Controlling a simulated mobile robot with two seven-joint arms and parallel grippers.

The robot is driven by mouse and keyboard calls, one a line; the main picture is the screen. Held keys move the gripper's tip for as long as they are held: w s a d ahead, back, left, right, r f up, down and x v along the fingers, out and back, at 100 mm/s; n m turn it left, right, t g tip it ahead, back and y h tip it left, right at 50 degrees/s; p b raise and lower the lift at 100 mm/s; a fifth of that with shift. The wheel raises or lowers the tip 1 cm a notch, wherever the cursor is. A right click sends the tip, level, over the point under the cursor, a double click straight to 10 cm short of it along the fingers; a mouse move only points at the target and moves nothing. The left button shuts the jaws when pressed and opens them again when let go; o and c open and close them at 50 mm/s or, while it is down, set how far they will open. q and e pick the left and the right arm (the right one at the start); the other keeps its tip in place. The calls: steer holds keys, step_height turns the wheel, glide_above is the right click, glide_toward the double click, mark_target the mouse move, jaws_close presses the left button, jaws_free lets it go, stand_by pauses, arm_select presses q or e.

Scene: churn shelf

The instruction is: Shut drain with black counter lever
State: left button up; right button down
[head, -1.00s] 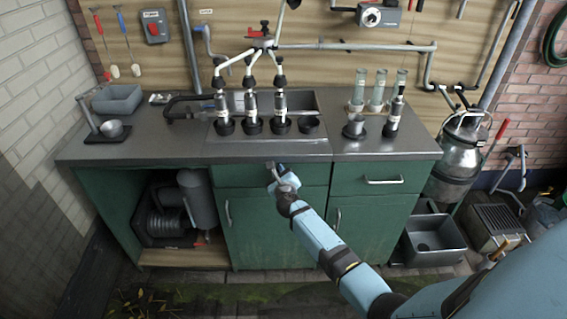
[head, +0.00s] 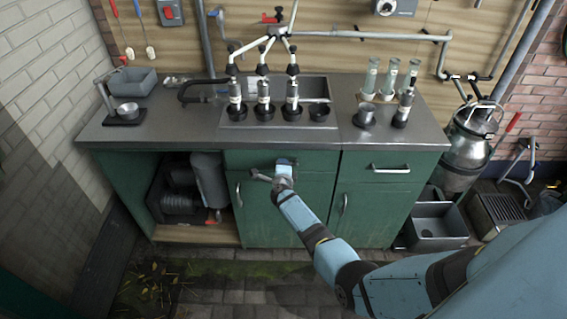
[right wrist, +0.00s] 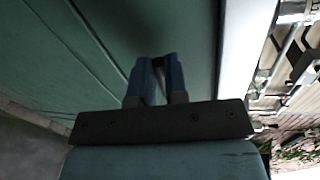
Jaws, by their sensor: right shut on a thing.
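A thick black bent bar (head: 187,88) lies on the grey counter (head: 150,125), just left of the sink (head: 315,90). It looks like the black counter lever, though I cannot be sure it is not a pipe. The drain itself is hidden. My right gripper (head: 272,174) is low in front of the green drawer (head: 238,160) under the sink, well below the counter top. It is shut on the drawer handle (head: 259,177), part of which sticks out to its left. In the right wrist view the right gripper's blue fingers (right wrist: 160,75) are close against the green front.
Milking cups (head: 264,100) stand along the sink's front edge. Glass tubes (head: 388,78) and a metal cup (head: 365,115) stand on the right. A grey tub (head: 134,80) sits at the back left. The cabinet's left bay holds a machine (head: 205,185).

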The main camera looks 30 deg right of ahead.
arm_select(q)
steer(key=shift+w+r, duration=0.1)
steer(key=shift+r, duration=0.2)
arm_select(e)
steer(key=shift+f+n+h, duration=0.3)
steer(key=shift+f+n, duration=0.05)
steer(key=shift+n, duration=0.25)
steer(key=c, duration=1.4)
jaws_free()
arm_select(q)
steer(key=shift+f, duration=0.15)
